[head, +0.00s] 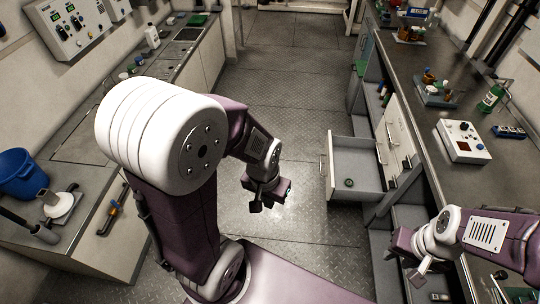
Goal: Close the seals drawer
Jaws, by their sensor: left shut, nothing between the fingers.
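The open drawer (357,157) sticks out to the left from the right-hand cabinet, over the floor. Its pale front panel with a handle faces left. A small dark green ring-like item (348,183) lies inside it. I cannot read a label, so I cannot tell from lettering that it is the seals drawer. My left gripper (270,197) is shut and empty, above the floor to the left of the drawer front and apart from it. My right gripper (418,268) is at the lower right, beside the right counter and nearer than the drawer. Its fingers are too unclear to judge.
The right counter (430,132) carries a white control box (462,141), a green bottle (491,97) and a tray of small parts (437,95). A blue bucket (20,173) stands on the left counter. The floor (295,85) between the counters is clear.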

